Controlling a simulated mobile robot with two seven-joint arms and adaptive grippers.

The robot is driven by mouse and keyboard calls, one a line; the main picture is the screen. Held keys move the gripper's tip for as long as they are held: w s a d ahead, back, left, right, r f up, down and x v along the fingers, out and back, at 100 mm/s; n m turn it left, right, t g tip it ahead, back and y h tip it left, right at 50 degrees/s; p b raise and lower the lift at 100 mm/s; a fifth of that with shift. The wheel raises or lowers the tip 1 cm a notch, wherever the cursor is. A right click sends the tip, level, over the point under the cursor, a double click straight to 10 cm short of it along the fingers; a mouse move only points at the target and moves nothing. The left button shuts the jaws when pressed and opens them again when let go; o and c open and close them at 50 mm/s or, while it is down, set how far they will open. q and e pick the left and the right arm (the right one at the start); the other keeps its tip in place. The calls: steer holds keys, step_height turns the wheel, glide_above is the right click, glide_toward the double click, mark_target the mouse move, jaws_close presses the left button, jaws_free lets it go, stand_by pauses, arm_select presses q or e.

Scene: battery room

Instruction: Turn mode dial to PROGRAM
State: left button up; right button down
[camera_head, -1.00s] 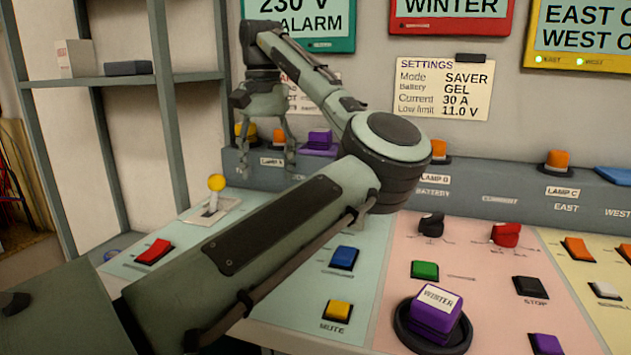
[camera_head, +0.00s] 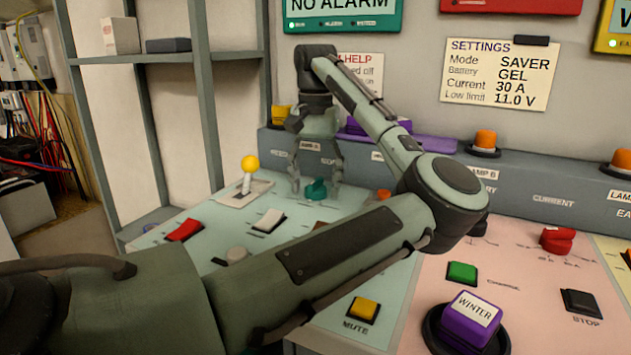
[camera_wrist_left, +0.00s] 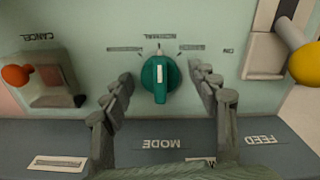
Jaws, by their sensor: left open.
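The mode dial is a teal knob (camera_head: 316,189) on the pale green panel. In the left wrist view the teal dial (camera_wrist_left: 160,78) carries a white pointer mark, which points at the middle one of its small labels; these labels are too blurred to read surely. The word MODE shows upside down on the grey ledge beside it. My left gripper (camera_head: 316,188) is open and points down at the dial. In the left wrist view its fingers (camera_wrist_left: 163,88) stand on both sides of the dial, apart from it. My right gripper is not in view.
A yellow-knobbed lever (camera_head: 249,165) stands left of the dial, near a red switch (camera_head: 185,230). In the left wrist view an orange-knobbed CANCEL control (camera_wrist_left: 40,82) is on the other side. A purple WINTER block (camera_head: 470,318) sits at front right. A settings card (camera_head: 496,75) reads Mode SAVER.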

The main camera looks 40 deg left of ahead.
arm_select(q)
steer(key=c, duration=1.2)
steer(key=shift+o, duration=0.2)
steer(key=shift+n, duration=0.4)
steer(key=n, duration=0.3)
steer(key=shift+n, duration=2.5)
steer(key=o, duration=1.2)
steer(key=shift+c, duration=0.2)
